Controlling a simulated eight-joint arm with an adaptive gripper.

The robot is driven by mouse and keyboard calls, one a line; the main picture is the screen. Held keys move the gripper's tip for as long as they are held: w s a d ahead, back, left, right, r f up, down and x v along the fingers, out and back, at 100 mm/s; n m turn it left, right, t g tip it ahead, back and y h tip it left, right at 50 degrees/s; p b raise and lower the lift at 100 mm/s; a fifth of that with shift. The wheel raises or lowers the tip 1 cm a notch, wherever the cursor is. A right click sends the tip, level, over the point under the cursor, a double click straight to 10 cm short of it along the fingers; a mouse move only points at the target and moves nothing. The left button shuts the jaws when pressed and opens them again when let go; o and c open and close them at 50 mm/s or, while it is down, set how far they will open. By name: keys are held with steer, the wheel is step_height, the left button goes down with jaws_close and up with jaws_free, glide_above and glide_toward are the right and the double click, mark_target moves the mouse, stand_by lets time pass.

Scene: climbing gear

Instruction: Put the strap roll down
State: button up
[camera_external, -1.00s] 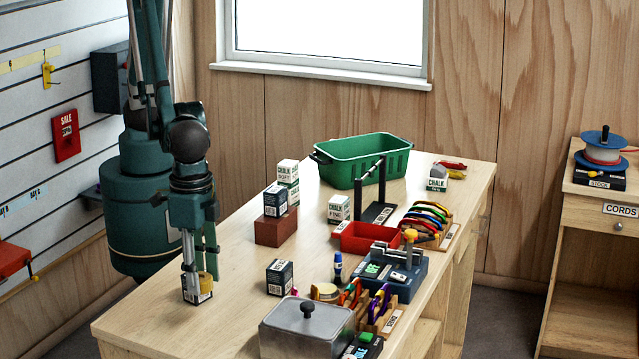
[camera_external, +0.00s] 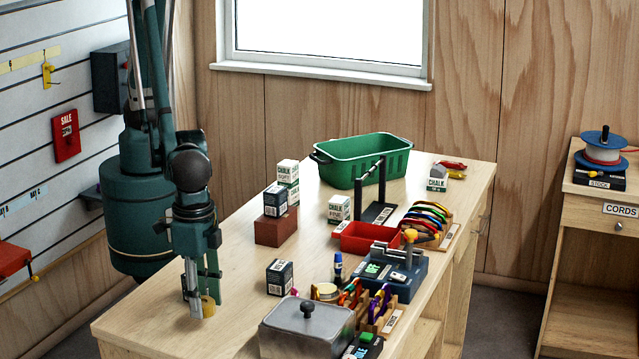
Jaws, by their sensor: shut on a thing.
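My gripper (camera_external: 202,302) points down at the near left part of the wooden table (camera_external: 150,318). It is shut on a small yellow roll, the strap roll (camera_external: 208,307), which shows at the fingertips low over the tabletop. The fingers hide much of the roll. I cannot tell whether its underside touches the table. Another yellowish roll (camera_external: 326,291) lies further right, behind the grey metal box with a lid (camera_external: 307,328).
A dark box (camera_external: 280,277) stands right of my gripper. Behind are a brown block (camera_external: 276,231) with boxes on it, a red tray (camera_external: 366,238) and a green basket (camera_external: 362,160). The table's near left part is clear around my gripper.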

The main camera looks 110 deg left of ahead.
mark_target(198, 320)
steer(key=shift+f, duration=0.15)
steer(key=shift+f, duration=1.75)
steer(key=shift+f, duration=0.15)
steer(key=o, duration=0.9)
steer(key=shift+r, duration=6.15)
steer(key=shift+a, duration=0.1)
